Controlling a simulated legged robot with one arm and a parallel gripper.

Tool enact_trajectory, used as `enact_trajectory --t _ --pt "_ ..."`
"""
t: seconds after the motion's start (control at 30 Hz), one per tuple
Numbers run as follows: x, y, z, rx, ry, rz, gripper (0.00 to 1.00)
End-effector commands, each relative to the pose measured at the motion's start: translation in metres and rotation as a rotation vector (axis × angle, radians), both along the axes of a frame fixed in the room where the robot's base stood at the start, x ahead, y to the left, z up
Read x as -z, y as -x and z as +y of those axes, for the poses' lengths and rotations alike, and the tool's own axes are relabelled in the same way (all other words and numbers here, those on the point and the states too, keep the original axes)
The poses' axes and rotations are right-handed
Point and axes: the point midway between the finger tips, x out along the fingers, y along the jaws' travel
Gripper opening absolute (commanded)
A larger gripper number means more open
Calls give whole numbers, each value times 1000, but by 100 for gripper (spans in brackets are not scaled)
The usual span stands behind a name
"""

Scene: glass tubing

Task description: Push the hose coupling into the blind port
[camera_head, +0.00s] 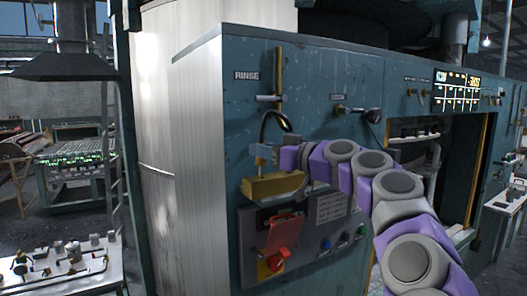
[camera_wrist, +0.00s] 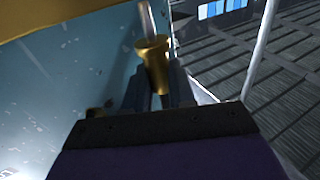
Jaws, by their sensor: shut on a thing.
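My gripper (camera_head: 262,152) is at the teal machine's front, below the RINSE label and just above a brass box-like ledge. In the wrist view its two dark fingers (camera_wrist: 155,90) are shut on a flared brass piece, the hose coupling (camera_wrist: 152,50). A pale rod or tube runs from the coupling's far end. In the head view a dark hose (camera_head: 272,118) arches above my gripper. The coupling itself is too small to make out there. A short fitting (camera_head: 268,98) sticks out under the RINSE label; I cannot tell whether it is the blind port.
The brass ledge (camera_head: 272,186) lies close under my gripper. Below it is a panel with a red switch (camera_head: 272,262) and buttons. A vertical brass pipe (camera_head: 278,72) stands above.

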Motion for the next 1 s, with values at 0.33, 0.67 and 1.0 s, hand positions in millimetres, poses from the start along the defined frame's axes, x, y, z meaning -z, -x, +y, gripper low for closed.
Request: enact_trajectory --t 0.33,0.67,1.0 --pt "8 0 0 0 0 0 0" --pt "15 0 0 0 0 0 0" --pt "22 0 0 0 0 0 0"
